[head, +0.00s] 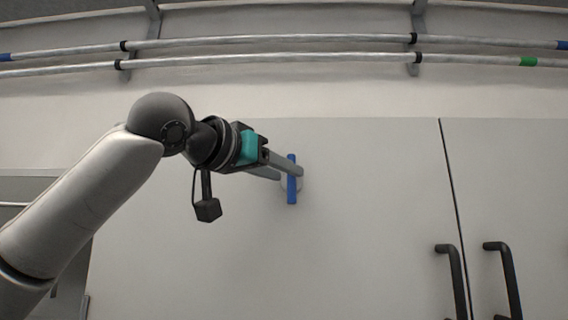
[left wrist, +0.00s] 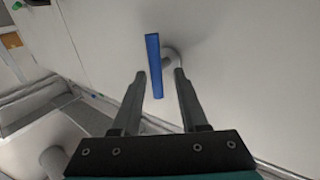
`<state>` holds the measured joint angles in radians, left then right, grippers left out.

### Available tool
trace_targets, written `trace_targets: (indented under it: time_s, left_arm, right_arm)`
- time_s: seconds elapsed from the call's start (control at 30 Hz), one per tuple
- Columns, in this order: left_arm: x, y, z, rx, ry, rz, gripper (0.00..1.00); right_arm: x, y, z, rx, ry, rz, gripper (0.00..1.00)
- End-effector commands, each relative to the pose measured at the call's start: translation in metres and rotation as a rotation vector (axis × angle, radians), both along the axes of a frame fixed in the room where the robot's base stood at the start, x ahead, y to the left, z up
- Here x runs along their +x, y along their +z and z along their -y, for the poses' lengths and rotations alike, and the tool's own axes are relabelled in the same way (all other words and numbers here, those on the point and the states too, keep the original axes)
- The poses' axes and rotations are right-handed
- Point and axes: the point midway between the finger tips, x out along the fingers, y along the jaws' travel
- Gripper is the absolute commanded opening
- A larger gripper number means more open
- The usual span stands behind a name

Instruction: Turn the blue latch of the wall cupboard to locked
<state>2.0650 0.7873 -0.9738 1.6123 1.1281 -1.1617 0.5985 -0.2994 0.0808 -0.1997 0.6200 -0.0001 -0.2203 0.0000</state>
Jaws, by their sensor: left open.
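The blue latch (head: 292,185) is a narrow bar on a round pale base on the left cupboard door, and it stands upright in the head view. My left gripper (head: 288,173) is open at the latch, with one finger passing in front of its upper half. In the left wrist view the blue latch (left wrist: 154,62) runs lengthwise between the two open fingers (left wrist: 158,73), and its lower end lies between the fingertips. I see a gap on both sides, so the fingers do not appear shut on it. My right gripper is in neither view.
The cupboard's left door (head: 350,240) is flat and pale. Two black handles (head: 453,280) flank the dark seam between the doors at the right. Two metal pipes (head: 270,42) run along the wall above. The door around the latch is clear.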

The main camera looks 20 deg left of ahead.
Motion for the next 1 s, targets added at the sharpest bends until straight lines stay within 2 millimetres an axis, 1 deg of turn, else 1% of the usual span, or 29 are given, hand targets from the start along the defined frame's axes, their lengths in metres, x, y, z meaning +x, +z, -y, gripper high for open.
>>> trace_targets:
  time_s: [0.03,0.13,0.43,0.8,0.83,1.0]
  left_arm:
    - [0.0048,0.0012,0.0016,-0.001,-0.001,-0.001,0.43]
    - [0.0099,0.0003,0.0037,0.0,-0.001,-0.001,0.43]
    - [0.0118,-0.0004,0.0042,0.001,-0.001,0.001,0.43]
    - [0.0115,-0.0002,0.0041,0.001,-0.001,0.001,0.01]
    - [0.0114,-0.0002,0.0041,0.001,-0.001,0.001,0.0]
    - [0.0113,-0.0001,0.0041,0.0,-0.001,0.001,0.0]
  right_arm:
    - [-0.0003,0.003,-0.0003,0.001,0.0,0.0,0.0]
    - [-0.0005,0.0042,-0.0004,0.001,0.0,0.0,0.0]
    - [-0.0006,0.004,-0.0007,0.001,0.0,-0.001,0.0]
    - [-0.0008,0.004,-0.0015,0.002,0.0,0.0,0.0]
    - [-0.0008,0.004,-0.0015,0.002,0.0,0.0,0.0]
    - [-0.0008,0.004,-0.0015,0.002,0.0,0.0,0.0]
